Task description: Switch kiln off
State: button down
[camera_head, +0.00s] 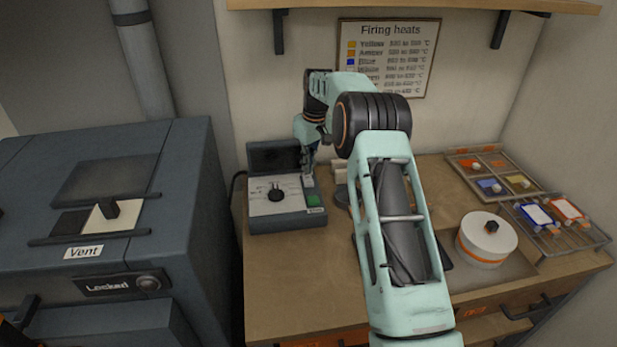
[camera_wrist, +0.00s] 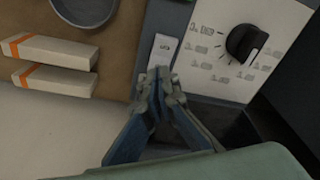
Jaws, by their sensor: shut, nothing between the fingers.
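The kiln controller (camera_head: 262,209) is a box with a pale panel on the bench, right of the dark kiln (camera_head: 190,185). Its black dial (camera_head: 276,193) also shows in the wrist view (camera_wrist: 243,43), ringed by printed numbers. A white rocker switch (camera_wrist: 163,50) sits beside the dial; I cannot tell which way it is set. A green light or button (camera_head: 312,199) is at the panel's right front. My gripper (camera_wrist: 160,77) is shut and empty, its tips right at the switch's lower end in the wrist view. I cannot tell whether they touch it. The head view shows my gripper (camera_head: 309,168) over the panel's right side.
The kiln carries a vent slider (camera_head: 108,208) and a sign reading "Locked" (camera_head: 108,286). Two pale blocks with orange stripes (camera_wrist: 50,50) and a round grey dish (camera_wrist: 85,10) lie beside the controller.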

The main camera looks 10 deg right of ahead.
aim_at(307, 177)
jog(key=shift+r+p, duration=1.6)
jog(key=shift+r, duration=0.85)
